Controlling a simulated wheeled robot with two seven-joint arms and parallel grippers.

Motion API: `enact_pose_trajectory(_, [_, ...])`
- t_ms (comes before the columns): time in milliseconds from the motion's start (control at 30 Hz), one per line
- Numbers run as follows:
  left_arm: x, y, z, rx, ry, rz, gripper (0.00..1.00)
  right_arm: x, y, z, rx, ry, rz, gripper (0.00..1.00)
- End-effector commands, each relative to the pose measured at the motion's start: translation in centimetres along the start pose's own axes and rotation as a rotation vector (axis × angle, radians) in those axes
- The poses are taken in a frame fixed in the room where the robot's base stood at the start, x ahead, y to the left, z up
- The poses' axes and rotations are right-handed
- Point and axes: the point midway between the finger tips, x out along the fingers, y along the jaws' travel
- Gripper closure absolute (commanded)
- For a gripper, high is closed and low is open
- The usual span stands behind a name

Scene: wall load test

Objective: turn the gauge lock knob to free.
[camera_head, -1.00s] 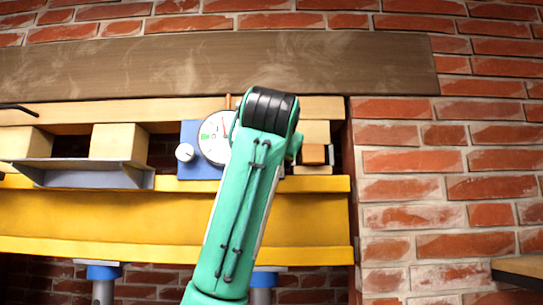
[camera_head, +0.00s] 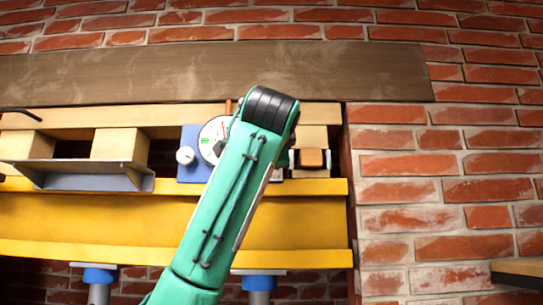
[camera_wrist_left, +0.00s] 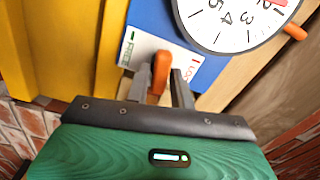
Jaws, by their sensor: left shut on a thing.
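The orange lock knob (camera_wrist_left: 161,66) shows in the left wrist view on a white label plate of the blue gauge panel (camera_wrist_left: 150,18). A green FREE mark (camera_wrist_left: 127,48) is on its left and a red LOCK mark (camera_wrist_left: 193,62) on its right. The knob's visible end lies between the two marks; its exact setting is hard to tell. My left gripper (camera_wrist_left: 162,82) is shut on the knob, one finger on each side. In the head view my arm hides the knob, the gripper and part of the white gauge dial (camera_head: 211,135). My right gripper is out of view.
A yellow beam (camera_head: 150,225) runs below the panel, and a wooden board (camera_head: 200,75) above. Wooden blocks (camera_head: 118,142) and a grey bracket (camera_head: 85,175) stand left; an orange-brown block (camera_head: 312,158) is right.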

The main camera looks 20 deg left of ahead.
Motion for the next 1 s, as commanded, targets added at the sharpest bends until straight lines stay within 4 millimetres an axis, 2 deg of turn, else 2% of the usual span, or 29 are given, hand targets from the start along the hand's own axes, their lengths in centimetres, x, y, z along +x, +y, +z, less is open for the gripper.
enact_pose_trajectory(400, [0.01, 0.15, 0.0, 0.194, 0.001, 0.0, 0.99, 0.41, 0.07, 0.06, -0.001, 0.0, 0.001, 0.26])
enact_pose_trajectory(967, [0.02, 0.2, -0.03, 0.224, 0.0, 0.001, 0.99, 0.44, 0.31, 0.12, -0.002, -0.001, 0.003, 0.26])
enact_pose_trajectory(1000, [0.03, 0.2, -0.03, 0.224, 0.0, 0.002, 0.73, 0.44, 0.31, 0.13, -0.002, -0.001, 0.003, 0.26])
